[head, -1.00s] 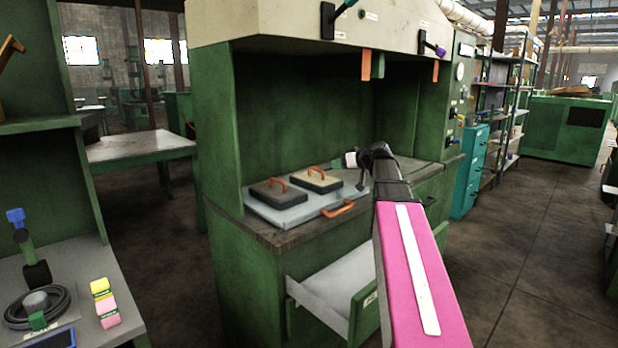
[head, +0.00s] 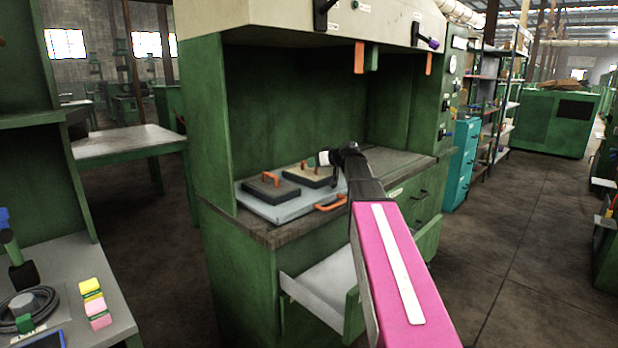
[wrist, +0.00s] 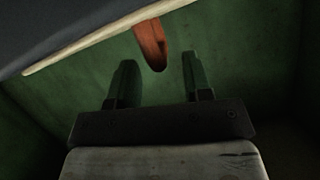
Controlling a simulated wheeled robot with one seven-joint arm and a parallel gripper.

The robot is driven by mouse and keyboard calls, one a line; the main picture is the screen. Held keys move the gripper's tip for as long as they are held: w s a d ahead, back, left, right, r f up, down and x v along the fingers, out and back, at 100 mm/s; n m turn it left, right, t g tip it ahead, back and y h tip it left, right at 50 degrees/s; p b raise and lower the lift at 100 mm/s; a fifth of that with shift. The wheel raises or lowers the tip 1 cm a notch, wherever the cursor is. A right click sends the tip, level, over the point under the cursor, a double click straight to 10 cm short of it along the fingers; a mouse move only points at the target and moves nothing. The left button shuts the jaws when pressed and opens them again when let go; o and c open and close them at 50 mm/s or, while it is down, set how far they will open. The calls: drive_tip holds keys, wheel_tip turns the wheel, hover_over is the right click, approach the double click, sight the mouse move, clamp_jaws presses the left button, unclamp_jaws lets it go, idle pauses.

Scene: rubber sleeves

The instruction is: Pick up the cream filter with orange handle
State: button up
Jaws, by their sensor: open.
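The cream filter (head: 298,174) has a cream top, a dark lower body and an orange handle. It lies on a grey tray (head: 262,208) in the green hood, in the head view. My arm's end covers its right part. My gripper (wrist: 157,78) is open in the wrist view, with two dark green fingers apart and nothing between the tips. An orange piece (wrist: 150,44) hangs just beyond them, below a dark body with a cream edge (wrist: 90,42). I cannot tell for sure whether these are the filter and its handle. The fingertips are not clear in the head view.
A dark filter with an orange handle (head: 271,190) lies to the left on the same tray. The tray's orange handle (head: 330,203) sticks out in front. An open drawer (head: 325,285) juts out below the worktop. The hood's walls enclose the space.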

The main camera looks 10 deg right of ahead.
drive_tip(key=shift+x, duration=0.75)
clamp_jaws()
drive_tip(key=shift+r, duration=0.2)
